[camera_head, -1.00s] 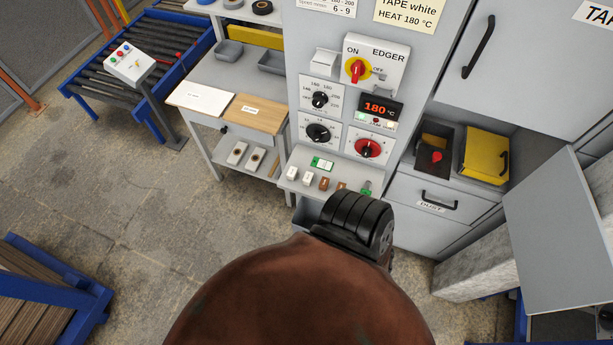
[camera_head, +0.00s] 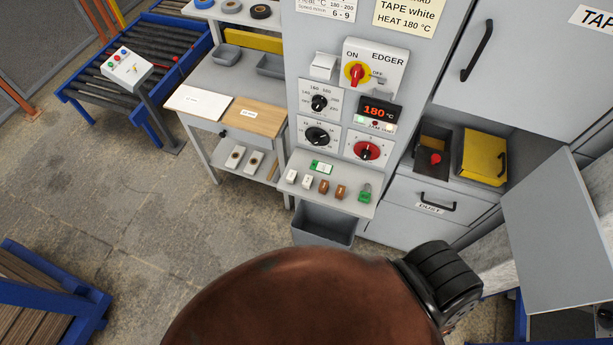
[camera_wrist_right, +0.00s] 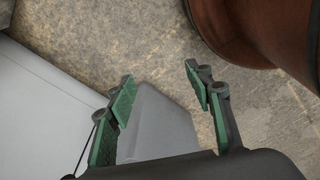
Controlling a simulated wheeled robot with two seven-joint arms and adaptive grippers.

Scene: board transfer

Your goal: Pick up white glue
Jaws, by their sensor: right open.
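Two small white blocks that look like the white glue lie on the narrow ledge of the edger panel in the head view, one at the left end (camera_head: 291,176) and one just right of it (camera_head: 307,181). Two brown blocks (camera_head: 324,186) lie to their right. My right gripper (camera_wrist_right: 160,76) is open in the right wrist view, its two green-padded fingers apart with nothing held. A grey box-like surface (camera_wrist_right: 160,122) shows beyond and between the fingers. The white blocks are not visible in that view. My left gripper is in no view.
A grey bin (camera_head: 323,226) hangs below the ledge (camera_head: 335,201). A green item (camera_head: 365,192) sits at the ledge's right end. A side table (camera_head: 258,117) stands to the left, and an open cabinet door (camera_head: 560,230) juts out at right. Open floor lies left of the bin.

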